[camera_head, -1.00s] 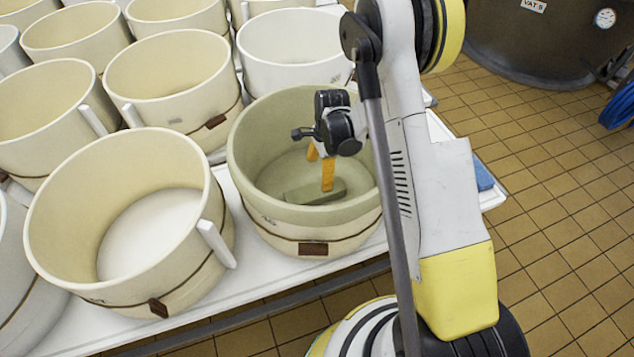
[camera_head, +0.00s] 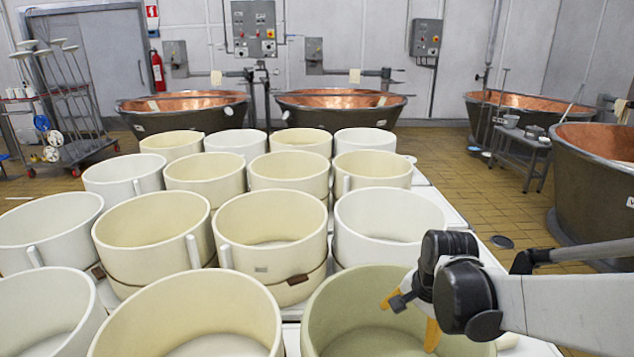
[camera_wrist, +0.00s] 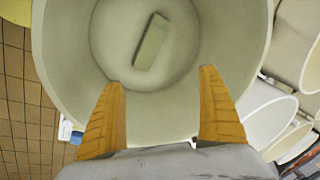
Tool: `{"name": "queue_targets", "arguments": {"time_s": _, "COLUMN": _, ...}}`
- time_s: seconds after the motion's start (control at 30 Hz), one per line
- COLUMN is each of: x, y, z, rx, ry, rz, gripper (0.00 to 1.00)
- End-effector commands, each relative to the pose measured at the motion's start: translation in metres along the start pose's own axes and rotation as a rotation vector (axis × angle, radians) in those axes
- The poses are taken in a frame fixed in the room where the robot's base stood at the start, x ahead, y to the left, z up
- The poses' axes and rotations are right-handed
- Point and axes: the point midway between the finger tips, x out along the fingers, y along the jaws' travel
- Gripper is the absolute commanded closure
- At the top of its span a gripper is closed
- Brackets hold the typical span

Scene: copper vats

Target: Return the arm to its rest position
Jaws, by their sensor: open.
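My gripper (camera_head: 409,318) has two orange fingers and is at the lower right of the head view, above a greenish tub (camera_head: 340,307). In the wrist view the fingers (camera_wrist: 162,115) are spread wide with nothing between them. That view looks down into the same tub (camera_wrist: 75,50). A greenish block (camera_wrist: 151,42) lies flat on its floor, apart from the fingertips. The block is hidden in the head view now. My arm reaches in from the right edge of the head view.
Several cream and white tubs (camera_head: 270,225) stand close together on a white table (camera_head: 455,215) left of my arm. Copper vats (camera_head: 340,105) stand along the back wall, and another vat (camera_head: 590,190) is at the right. Tiled floor (camera_head: 480,200) is open between table and vats.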

Motion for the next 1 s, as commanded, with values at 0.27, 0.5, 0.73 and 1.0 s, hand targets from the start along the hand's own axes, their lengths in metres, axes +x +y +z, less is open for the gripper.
{"name": "queue_targets", "arguments": {"time_s": 0.27, "x": -0.084, "y": 0.036, "z": 0.042, "rx": -0.407, "ry": 0.147, "rz": -0.079, "gripper": 0.12}}
{"name": "queue_targets", "arguments": {"time_s": 0.5, "x": -0.116, "y": 0.073, "z": 0.076, "rx": -0.724, "ry": 0.283, "rz": -0.106, "gripper": 0.12}}
{"name": "queue_targets", "arguments": {"time_s": 0.73, "x": -0.122, "y": 0.088, "z": 0.09, "rx": -0.87, "ry": 0.35, "rz": -0.106, "gripper": 0.12}}
{"name": "queue_targets", "arguments": {"time_s": 1.0, "x": -0.123, "y": 0.089, "z": 0.091, "rx": -0.883, "ry": 0.356, "rz": -0.106, "gripper": 0.12}}
